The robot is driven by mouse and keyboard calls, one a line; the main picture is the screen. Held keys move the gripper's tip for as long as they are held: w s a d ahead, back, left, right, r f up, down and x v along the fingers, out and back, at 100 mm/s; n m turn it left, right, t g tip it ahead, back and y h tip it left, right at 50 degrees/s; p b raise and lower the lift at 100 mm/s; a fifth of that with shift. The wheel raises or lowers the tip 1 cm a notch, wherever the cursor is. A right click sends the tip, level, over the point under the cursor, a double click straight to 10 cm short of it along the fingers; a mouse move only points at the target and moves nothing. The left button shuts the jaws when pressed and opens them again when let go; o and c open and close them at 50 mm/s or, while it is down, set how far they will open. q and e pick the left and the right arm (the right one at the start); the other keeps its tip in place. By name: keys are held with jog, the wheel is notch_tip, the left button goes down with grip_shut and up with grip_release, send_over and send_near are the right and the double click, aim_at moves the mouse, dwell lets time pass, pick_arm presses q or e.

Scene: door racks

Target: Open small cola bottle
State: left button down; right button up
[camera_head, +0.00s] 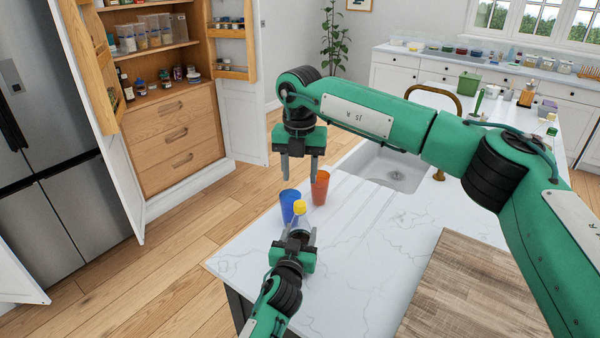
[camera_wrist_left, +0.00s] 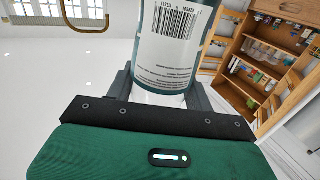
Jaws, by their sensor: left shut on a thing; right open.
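The small cola bottle (camera_head: 299,221) stands upright near the corner of the white island, its yellow cap (camera_head: 299,207) on top. My left gripper (camera_head: 300,238) is shut on the bottle's body from the front. In the left wrist view the bottle (camera_wrist_left: 175,45) shows a white label with a barcode between the fingers; its cap is out of that view. My right gripper (camera_head: 300,168) is open and empty, pointing down above and behind the bottle, well apart from the cap.
A blue cup (camera_head: 289,204) stands just behind the bottle, and an orange cup (camera_head: 320,188) behind it to the right. A sink (camera_head: 385,168) and a wooden board (camera_head: 470,290) lie to the right. The marble counter (camera_head: 350,250) between is clear.

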aim_at(300, 203)
jog(key=m, duration=0.4)
jog(key=shift+m, duration=0.4)
jog(key=m, duration=0.3)
pick_arm(q)
jog(key=shift+f, duration=0.1)
pick_arm(e)
jog(key=m, duration=0.6)
jog(key=shift+f, duration=4)
grip_shut()
